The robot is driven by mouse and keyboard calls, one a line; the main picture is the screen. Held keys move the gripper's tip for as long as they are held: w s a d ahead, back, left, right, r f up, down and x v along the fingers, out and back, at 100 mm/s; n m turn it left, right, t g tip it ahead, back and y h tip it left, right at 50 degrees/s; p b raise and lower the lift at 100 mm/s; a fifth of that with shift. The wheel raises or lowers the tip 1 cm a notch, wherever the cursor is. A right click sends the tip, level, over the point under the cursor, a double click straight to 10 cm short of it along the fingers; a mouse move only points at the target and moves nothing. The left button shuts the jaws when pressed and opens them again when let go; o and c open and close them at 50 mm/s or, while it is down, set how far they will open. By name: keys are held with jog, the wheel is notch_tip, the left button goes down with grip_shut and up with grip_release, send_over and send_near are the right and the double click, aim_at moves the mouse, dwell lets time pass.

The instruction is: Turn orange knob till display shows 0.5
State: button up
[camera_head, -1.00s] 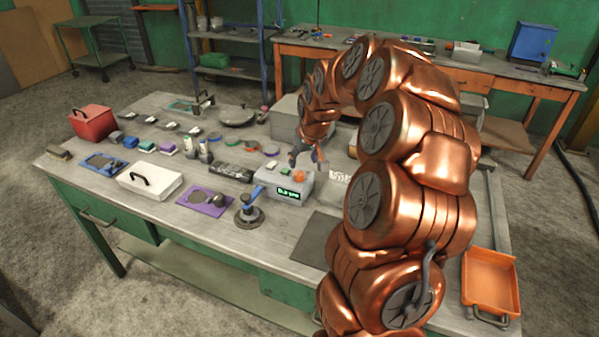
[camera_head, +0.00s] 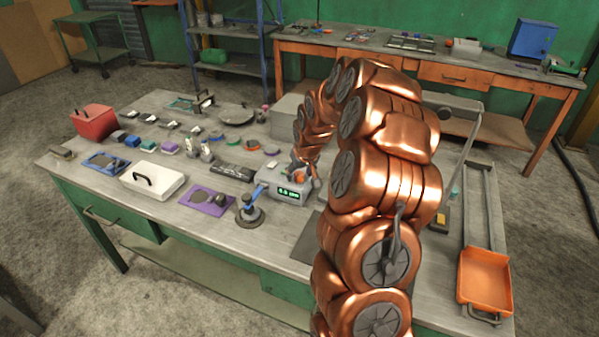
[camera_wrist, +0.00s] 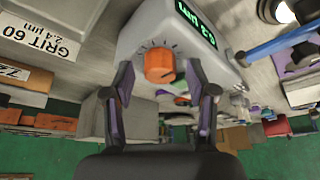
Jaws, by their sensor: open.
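A grey box (camera_head: 283,187) with a green-lit display (camera_head: 293,193) and an orange knob (camera_head: 299,177) stands on the workbench. In the wrist view the orange knob (camera_wrist: 159,65) is on the box's pale face, with dark tick marks around it. The display (camera_wrist: 197,22) is partly cut off there; it shows a value in µm whose digits I cannot read for certain. My gripper (camera_wrist: 160,78) is open, with one finger on each side of the knob and a visible gap to each. In the head view my arm partly hides the gripper and the box's right side.
A blue-handled tool (camera_head: 250,205) stands close to the box's left. A dark flat plate (camera_head: 308,238) lies in front. Several small blocks, a white case (camera_head: 152,178) and a red box (camera_head: 93,121) fill the left side. An orange tray (camera_head: 485,280) is at right.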

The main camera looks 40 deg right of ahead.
jog(key=shift+c, duration=0.3)
grip_shut()
